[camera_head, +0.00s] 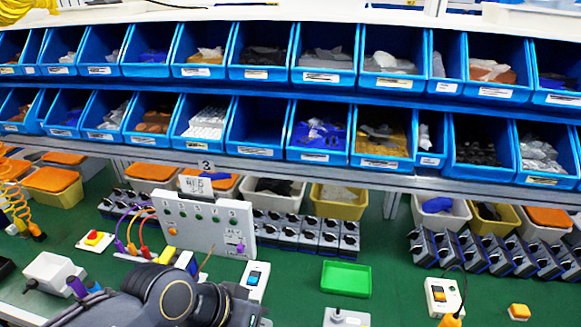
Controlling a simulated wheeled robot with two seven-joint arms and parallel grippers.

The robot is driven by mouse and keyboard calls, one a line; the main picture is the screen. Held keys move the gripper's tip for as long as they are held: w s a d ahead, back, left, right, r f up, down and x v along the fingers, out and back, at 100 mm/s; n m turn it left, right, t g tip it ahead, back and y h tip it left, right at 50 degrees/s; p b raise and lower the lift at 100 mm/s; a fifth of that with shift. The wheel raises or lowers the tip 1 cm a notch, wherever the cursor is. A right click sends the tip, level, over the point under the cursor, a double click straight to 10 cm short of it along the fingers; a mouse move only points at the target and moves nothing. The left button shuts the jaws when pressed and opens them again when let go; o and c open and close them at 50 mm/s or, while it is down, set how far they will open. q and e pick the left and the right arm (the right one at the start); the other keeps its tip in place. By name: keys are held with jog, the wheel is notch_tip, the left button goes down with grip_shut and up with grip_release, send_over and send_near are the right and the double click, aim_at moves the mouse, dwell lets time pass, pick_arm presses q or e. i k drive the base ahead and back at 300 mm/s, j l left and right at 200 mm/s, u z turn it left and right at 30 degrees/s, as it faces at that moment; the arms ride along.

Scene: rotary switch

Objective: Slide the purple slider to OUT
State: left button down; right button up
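A light grey upright panel (205,222) stands on the green bench, with a row of small round buttons and a sign marked 3 above it. A small purple slider (240,247) sits low on the panel's right side. Its lettering is too small to read. My dark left arm (165,292) comes in at the bottom, in front of and below the panel. I cannot make out its gripper fingertips, and nothing is visibly held. The slider is not covered by the arm and nothing touches it. My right gripper is not in view.
Blue bins (325,50) fill two shelf rows above the bench. Purple and orange cables (133,232) loop at the panel's left. A blue-switch box (254,280) stands just right of my arm.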

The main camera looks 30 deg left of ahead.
aim_at(241, 249)
jog(key=u, duration=1.65)
